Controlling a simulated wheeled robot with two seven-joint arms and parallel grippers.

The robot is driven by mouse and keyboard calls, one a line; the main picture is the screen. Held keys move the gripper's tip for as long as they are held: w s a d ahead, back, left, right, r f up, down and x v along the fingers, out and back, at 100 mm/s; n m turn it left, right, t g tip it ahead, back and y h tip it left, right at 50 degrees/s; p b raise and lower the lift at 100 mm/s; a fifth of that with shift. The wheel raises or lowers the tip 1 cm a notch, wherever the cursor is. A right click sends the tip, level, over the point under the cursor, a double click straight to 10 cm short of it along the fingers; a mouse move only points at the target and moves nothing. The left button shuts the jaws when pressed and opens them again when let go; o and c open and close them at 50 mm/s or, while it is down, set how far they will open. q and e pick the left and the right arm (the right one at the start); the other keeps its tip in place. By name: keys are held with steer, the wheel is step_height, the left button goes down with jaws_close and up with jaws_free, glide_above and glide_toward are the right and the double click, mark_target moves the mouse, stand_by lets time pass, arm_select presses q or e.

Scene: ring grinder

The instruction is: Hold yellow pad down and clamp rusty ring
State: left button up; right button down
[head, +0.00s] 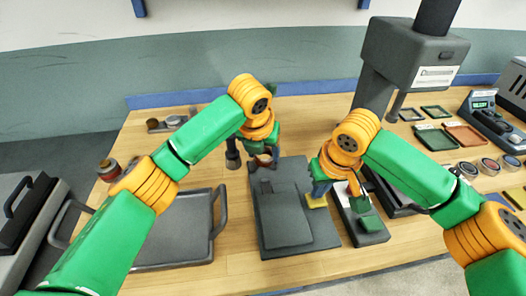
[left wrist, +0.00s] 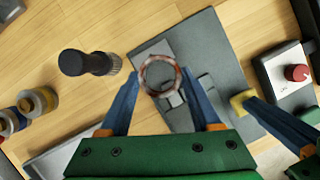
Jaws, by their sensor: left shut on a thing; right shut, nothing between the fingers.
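The rusty ring (left wrist: 160,74) is between the fingertips of my left gripper (left wrist: 160,78), which is shut on it. In the head view my left gripper (head: 263,160) is at the far end of the dark grey fixture plate (head: 312,236), with the ring partly hidden. The ring appears above the plate's far part, near a small grey block; I cannot tell whether it touches. The yellow pad (head: 316,201) is at the plate's right edge, and shows in the left wrist view (left wrist: 240,99). My right gripper (head: 318,194) is shut and empty, its tips at the pad, seemingly touching it.
A grey tray (head: 180,262) lies left of the plate. A dark cylinder (head: 232,153) stands just left of my left gripper. A box with a red knob (left wrist: 297,72) is right of the plate. A grey machine (head: 400,55) stands behind right; several rings (head: 488,165) lie far right.

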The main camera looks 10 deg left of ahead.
mark_target(263, 179)
steer(key=shift+s+x, duration=0.2)
steer(key=shift+x, duration=0.7)
arm_select(q)
steer(key=shift+f, duration=2.55)
arm_select(e)
steer(key=shift+d+f, duration=0.1)
steer(key=shift+d, duration=0.05)
arm_select(q)
steer(key=shift+s+f, duration=0.2)
steer(key=shift+f, duration=0.15)
arm_select(e)
steer(key=shift+s, duration=0.2)
arm_select(q)
steer(key=o, duration=1.1)
steer(key=shift+c, duration=0.2)
steer(key=o, duration=0.4)
steer(key=shift+s, duration=0.1)
steer(key=shift+c, duration=0.2)
steer(key=shift+o, duration=0.6)
steer(key=shift+d, duration=0.15)
arm_select(e)
steer(key=shift+d, duration=0.2)
arm_select(q)
steer(key=shift+d, duration=0.1)
arm_select(e)
steer(key=shift+d, duration=0.1)
